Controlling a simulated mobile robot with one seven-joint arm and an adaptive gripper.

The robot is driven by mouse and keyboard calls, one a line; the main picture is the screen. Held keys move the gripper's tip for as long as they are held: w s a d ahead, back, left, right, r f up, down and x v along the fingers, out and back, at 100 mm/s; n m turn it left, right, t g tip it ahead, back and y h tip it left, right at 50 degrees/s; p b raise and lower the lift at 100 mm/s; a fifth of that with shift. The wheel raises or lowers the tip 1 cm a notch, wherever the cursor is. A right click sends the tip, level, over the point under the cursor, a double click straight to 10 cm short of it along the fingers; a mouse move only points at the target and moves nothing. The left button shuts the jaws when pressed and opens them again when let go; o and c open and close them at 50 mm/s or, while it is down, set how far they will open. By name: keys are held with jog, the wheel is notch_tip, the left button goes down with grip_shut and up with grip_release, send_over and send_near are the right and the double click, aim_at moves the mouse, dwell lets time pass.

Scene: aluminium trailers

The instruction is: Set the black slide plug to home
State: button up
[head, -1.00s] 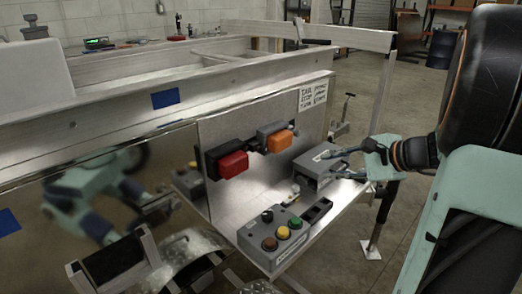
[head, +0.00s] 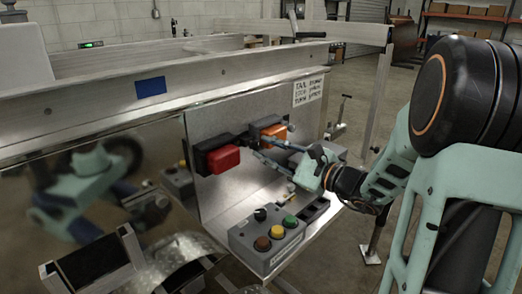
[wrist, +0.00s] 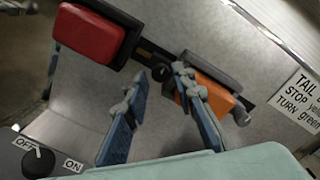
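A small black knob (wrist: 160,73) sits on a dark horizontal rail (wrist: 148,50) on the metal panel, between the red lamp (wrist: 90,35) and the orange lamp (wrist: 205,92). It looks like the black slide plug, but I cannot be sure. In the wrist view my gripper (wrist: 161,79) is open, its blue fingers apart with the knob between or just beyond their tips; I cannot tell whether they touch it. In the head view my gripper (head: 257,147) reaches the panel between the red lamp (head: 222,159) and the orange lamp (head: 275,131), and hides the knob.
A grey control box (head: 268,240) with coloured buttons and a black dial stands on the shelf below. Another grey box (head: 334,153) is partly hidden behind my gripper. A label sheet (head: 308,91) is on the panel's right. A rotary OFF/ON switch (wrist: 40,162) shows lower left.

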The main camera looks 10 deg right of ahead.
aim_at(250, 142)
jog(key=shift+x, duration=1.25)
grip_shut()
